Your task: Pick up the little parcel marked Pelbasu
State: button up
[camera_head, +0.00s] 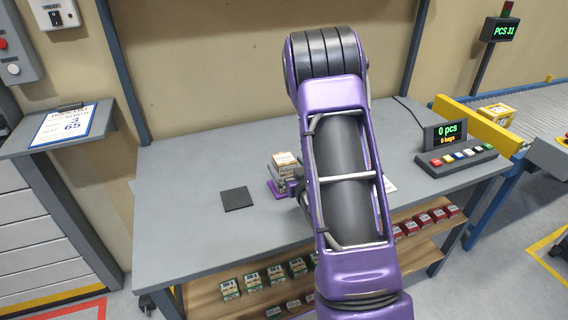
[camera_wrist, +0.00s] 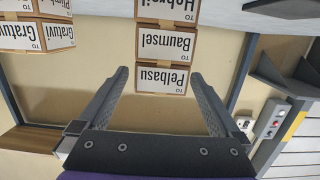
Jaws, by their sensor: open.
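The little parcel marked Pelbasu (camera_wrist: 162,79) is a brown box with a white label in the wrist view. It lies in a column with a Baumsel parcel (camera_wrist: 166,45) and a third, cut-off parcel (camera_wrist: 168,10). My gripper (camera_wrist: 160,77) is open and empty. In the picture, its two fingers stand to the left and right of the Pelbasu parcel, with clear gaps; I cannot tell the depth between them. In the head view my arm hides most of the gripper. A small stack of boxes (camera_head: 284,162) shows beside the arm, its labels unreadable.
Parcels marked Gratuvi (camera_wrist: 20,38) stand left of the column in the wrist view. The grey workbench (camera_head: 190,175) holds a black pad (camera_head: 236,199) and a button console (camera_head: 456,158). Small boxes (camera_head: 252,282) line the shelf below. The bench's left side is mostly clear.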

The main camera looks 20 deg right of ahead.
aim_at(280, 157)
jog(key=w, duration=0.5)
jog(key=shift+w+f, duration=0.3)
jog(key=shift+f, duration=0.1)
jog(key=shift+c, duration=0.3)
jog(key=c, duration=1.3)
